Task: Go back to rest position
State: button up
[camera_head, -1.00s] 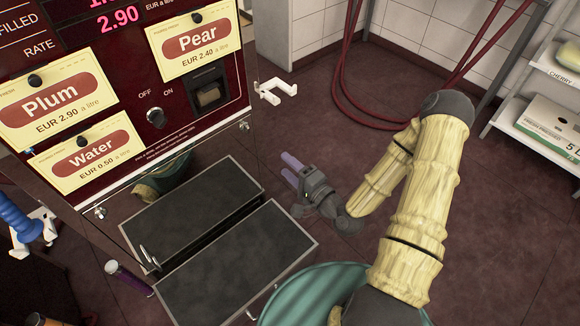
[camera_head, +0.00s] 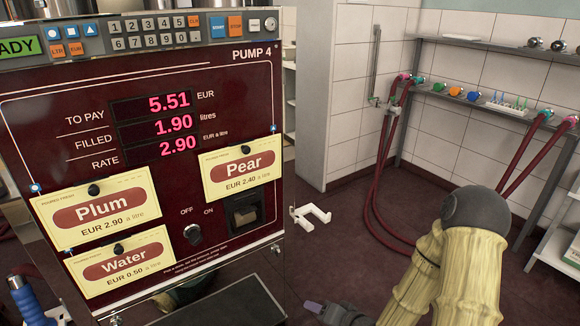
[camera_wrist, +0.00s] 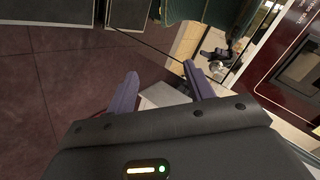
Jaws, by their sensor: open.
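My gripper (camera_wrist: 158,88) is open and empty in the wrist view, its two purple fingers apart with nothing between them. In the head view, my gripper (camera_head: 312,306) shows only in part at the bottom edge, in front of and to the right of the pump's lower front. My arm, in pale ribbed covering with dark joints, comes in from the bottom right. Pump 4 (camera_head: 150,175) stands at the left, its display reading 5.51, 1.90 and 2.90. Plum (camera_head: 103,209), Pear (camera_head: 238,170) and Water (camera_head: 122,264) cards are on its front.
A white bracket (camera_head: 310,215) sticks out at the pump's right side. Red hoses (camera_head: 378,195) hang by the tiled wall, below a shelf (camera_head: 465,97) with coloured fittings. A blue-handled nozzle (camera_head: 28,300) is at the lower left. Dark floor shows between pump and wall.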

jog(key=s+d+r+n+g+h, duration=0.4)
jog(key=d+r+h, duration=0.2)
jog(key=d, duration=0.1)
jog(key=s+r+g+h, duration=0.1)
jog(key=s+r+g, duration=0.1)
jog(key=s+r, duration=0.6)
notch_tip(320, 180, up, 23)
jog(key=p, duration=2.3)
jog(key=shift+w+r+p, duration=0.15)
jog(key=shift+w+p, duration=0.05)
jog(key=shift+p, duration=0.15)
jog(key=shift+d, duration=0.1)
